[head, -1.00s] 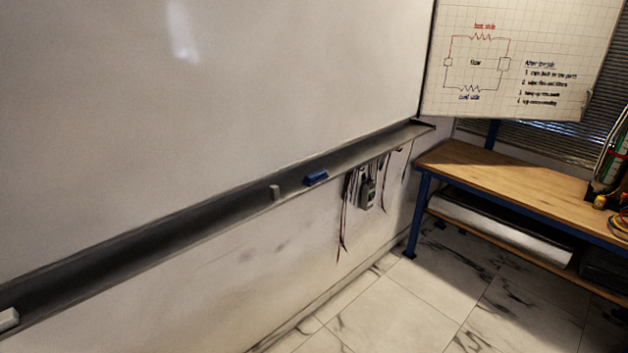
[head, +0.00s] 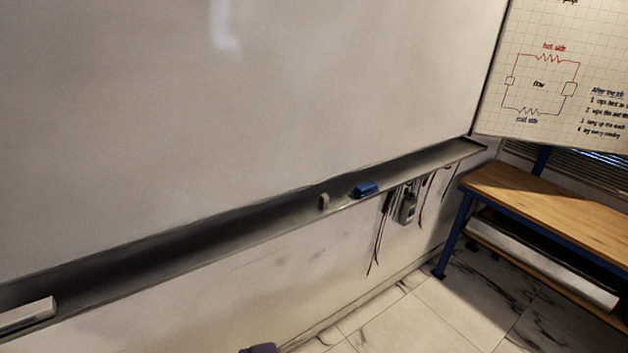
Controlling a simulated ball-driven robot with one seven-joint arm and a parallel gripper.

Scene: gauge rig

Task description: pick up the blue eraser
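The blue eraser (head: 365,189) lies on the dark ledge (head: 200,236) that runs along the bottom of the whiteboard, right of the middle of the head view. It is small and nothing covers it. I cannot make out my gripper in this view, so its distance from the eraser and its opening do not show.
A small grey block (head: 324,202) stands left of the eraser. A long white object (head: 28,315) is at the ledge's left end. Cables and a meter (head: 407,208) hang below the ledge. A wooden bench (head: 550,205) stands right. A purple thing (head: 260,349) is cut off at the bottom.

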